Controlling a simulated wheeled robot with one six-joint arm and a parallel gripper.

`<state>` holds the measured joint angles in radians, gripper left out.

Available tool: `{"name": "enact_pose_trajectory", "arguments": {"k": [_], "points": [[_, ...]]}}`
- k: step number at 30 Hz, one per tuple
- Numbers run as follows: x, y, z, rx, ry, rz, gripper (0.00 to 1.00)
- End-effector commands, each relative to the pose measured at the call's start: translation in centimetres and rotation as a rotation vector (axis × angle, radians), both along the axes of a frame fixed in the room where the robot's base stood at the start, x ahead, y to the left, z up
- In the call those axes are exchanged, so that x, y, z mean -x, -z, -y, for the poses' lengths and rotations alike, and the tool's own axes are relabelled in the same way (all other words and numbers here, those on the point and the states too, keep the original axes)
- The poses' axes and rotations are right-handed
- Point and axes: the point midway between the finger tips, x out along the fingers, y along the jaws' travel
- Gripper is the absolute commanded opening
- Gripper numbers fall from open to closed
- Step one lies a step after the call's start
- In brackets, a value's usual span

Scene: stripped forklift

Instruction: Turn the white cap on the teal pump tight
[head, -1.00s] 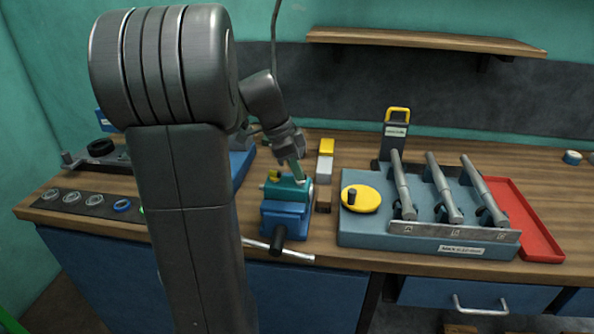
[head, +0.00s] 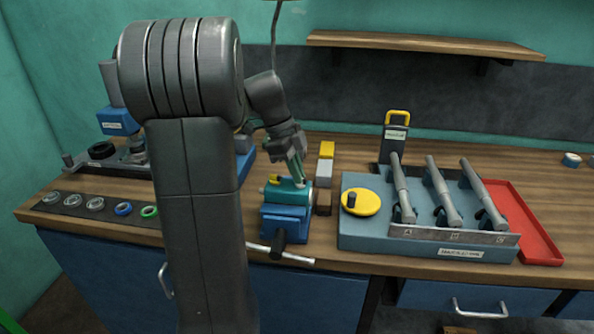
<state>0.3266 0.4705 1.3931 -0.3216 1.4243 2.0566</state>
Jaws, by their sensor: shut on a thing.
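The teal pump (head: 287,193) sits in a blue vise (head: 285,222) on the bench, in the middle of the head view. It has a small yellow part on its top left. My gripper (head: 299,175) reaches down from above onto the pump's right end, with its fingers close together. A small pale bit of the white cap (head: 302,183) shows at the fingertips, and the gripper is shut on it. The fingers hide most of the cap, so its seating on the pump cannot be made out.
Right of the vise stand a yellow-and-grey block (head: 325,165) and a grey-blue rack (head: 420,240) with a yellow disc and three rods. A red tray (head: 525,225) lies beyond. Several rings lie on a dark strip (head: 70,209) at left. A shelf (head: 425,42) hangs above.

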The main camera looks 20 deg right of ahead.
Motion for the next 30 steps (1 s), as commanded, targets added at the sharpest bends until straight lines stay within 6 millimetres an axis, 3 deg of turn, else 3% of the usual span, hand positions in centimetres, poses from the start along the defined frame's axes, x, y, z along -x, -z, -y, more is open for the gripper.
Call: {"name": "enact_pose_trajectory", "arguments": {"k": [6, 10, 22, 30], "points": [[0.1, 0.1, 0.0, -0.002, 0.002, -0.002, 0.00], [0.1, 0.1, 0.0, -0.002, 0.001, -0.002, 0.29], [-0.2, -0.7, -0.2, 0.001, -0.001, 0.002, 0.30], [-1.4, -5.8, -1.6, 0.001, -0.001, 0.004, 0.30]]}}
